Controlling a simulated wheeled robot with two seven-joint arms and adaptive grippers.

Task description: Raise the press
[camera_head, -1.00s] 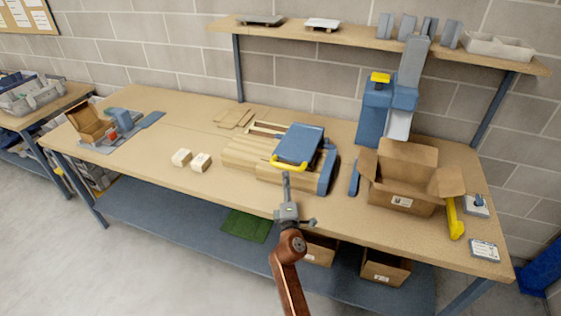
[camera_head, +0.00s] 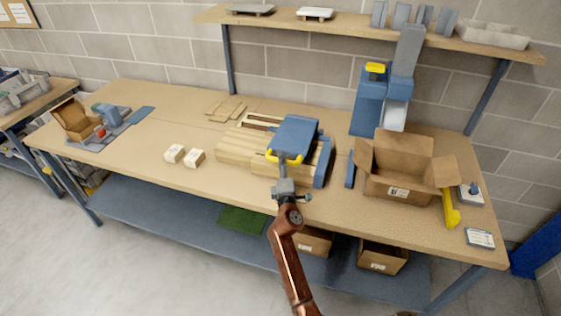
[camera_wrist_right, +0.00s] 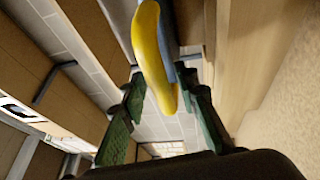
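The press is a blue plate (camera_head: 297,135) with a yellow handle (camera_head: 294,160) on its front edge, over a slatted wooden block (camera_head: 241,150) on the bench. The plate looks low on the block. My right gripper (camera_head: 281,164) is at the handle's left part. In the right wrist view the green fingers of this gripper (camera_wrist_right: 165,108) stand apart. The yellow handle (camera_wrist_right: 152,50) reaches in between them, with gaps showing on both sides. My left gripper is in neither view.
An open cardboard box (camera_head: 397,181) stands right of the press, before a blue upright machine (camera_head: 368,103). Two small pale blocks (camera_head: 184,156) lie to the left. A shelf (camera_head: 340,25) hangs above the back. The bench left of the blocks has clear room.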

